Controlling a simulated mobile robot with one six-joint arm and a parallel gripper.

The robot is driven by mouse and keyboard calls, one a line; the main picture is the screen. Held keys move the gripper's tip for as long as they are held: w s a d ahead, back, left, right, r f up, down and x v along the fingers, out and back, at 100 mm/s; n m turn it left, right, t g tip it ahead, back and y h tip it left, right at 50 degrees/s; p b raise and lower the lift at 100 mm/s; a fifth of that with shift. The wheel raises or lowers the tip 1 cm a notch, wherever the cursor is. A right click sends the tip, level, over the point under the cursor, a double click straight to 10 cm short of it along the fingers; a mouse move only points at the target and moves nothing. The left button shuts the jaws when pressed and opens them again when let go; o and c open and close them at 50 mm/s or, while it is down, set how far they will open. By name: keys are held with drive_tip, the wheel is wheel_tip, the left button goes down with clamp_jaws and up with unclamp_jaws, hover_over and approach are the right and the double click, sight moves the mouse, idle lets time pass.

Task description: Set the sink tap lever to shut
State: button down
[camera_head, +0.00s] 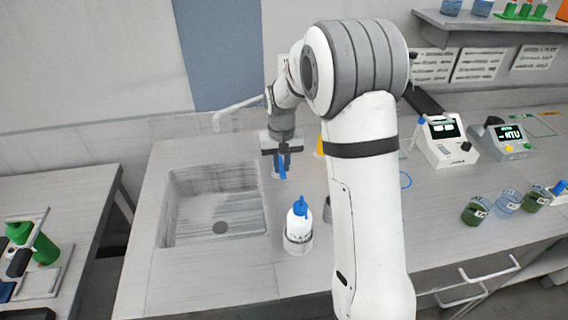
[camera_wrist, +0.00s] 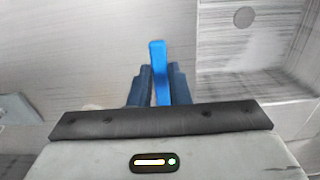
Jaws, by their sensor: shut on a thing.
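The blue sink tap lever (camera_wrist: 158,60) stands between my gripper's fingers in the wrist view. In the head view the blue lever (camera_head: 281,170) shows just below my gripper (camera_head: 282,158), at the right of the sink's back corner. My gripper (camera_wrist: 160,88) is shut on the lever, its two dark blue fingers on either side of it. The grey sink (camera_head: 185,215) lies to the left in the head view and its basin shows at the top right (camera_wrist: 218,78) in the wrist view. The tap body is mostly hidden by my gripper and arm.
A white squeeze bottle with a blue top (camera_head: 299,222) stands on the counter right of the sink. Meters (camera_head: 445,140) and several jars of green liquid (camera_head: 476,210) stand further right. My arm hides part of the counter. The counter's front left is clear.

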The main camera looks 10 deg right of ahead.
sight(282, 169)
drive_tip(key=c, duration=1.4)
unclamp_jaws()
drive_tip(key=shift+o, duration=0.2)
drive_tip(key=shift+r, duration=0.15)
wheel_tip(282, 169, up, 7)
drive_tip(key=shift+f+b, duration=0.1)
drive_tip(key=shift+b, duration=0.5)
drive_tip(key=shift+r, duration=0.4)
drive_tip(key=s+d+r+t, duration=0.1)
drive_tip(key=s+d+r, duration=0.1)
drive_tip(key=s, duration=1.2)
drive_tip(key=s+d+r+t, duration=0.2)
drive_tip(key=s, duration=1.1)
drive_tip(key=shift+s+d+r, duration=0.3)
drive_tip(key=shift+s, duration=0.1)
